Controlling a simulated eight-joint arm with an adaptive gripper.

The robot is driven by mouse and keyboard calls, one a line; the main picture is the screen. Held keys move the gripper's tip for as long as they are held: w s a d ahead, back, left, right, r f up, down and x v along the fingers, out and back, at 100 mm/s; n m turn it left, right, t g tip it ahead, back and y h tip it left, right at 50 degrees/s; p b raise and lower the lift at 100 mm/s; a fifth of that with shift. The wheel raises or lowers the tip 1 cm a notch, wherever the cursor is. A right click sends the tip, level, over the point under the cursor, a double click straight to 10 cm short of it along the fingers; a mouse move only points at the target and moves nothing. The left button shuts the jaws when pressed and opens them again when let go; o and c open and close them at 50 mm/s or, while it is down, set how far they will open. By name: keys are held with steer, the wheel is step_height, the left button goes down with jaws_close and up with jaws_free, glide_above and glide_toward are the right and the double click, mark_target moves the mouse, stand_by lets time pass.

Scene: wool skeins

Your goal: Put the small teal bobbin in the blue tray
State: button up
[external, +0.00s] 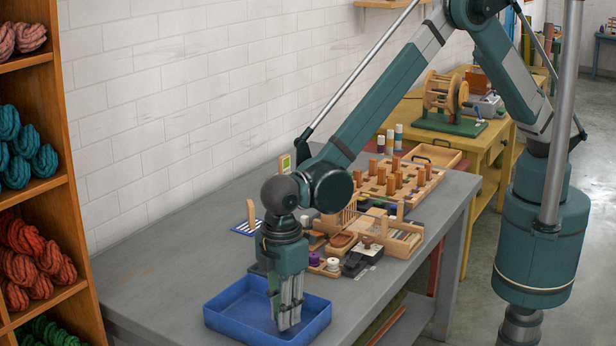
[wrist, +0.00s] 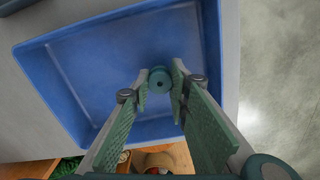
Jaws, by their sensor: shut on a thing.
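The small teal bobbin (wrist: 160,80) shows in the wrist view between my fingertips, with its round end and centre hole facing the camera. My gripper (wrist: 160,88) is shut on it. The blue tray (wrist: 90,42) lies below and behind the bobbin in that view. In the external view my gripper (external: 288,322) points down over the blue tray (external: 222,320), within its outline. The bobbin is hidden there by the fingers. I cannot tell whether the bobbin touches the tray floor.
A purple spool (external: 314,258), wooden boxes and a rack of wooden pegs (external: 400,182) crowd the bench behind the tray. A shelf of wool skeins (external: 30,160) stands at the left. The grey bench top (external: 170,260) left of the tray is clear.

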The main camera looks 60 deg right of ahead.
steer(key=shift+f, duration=0.5)
steer(key=shift+f, duration=0.2)
steer(key=o, duration=0.7)
steer(key=shift+r, duration=0.15)
step_height(320, 180, up, 12)
steer(key=shift+r+p, duration=0.1)
steer(key=shift+p, duration=0.4)
stand_by(0.3)
stand_by(0.5)
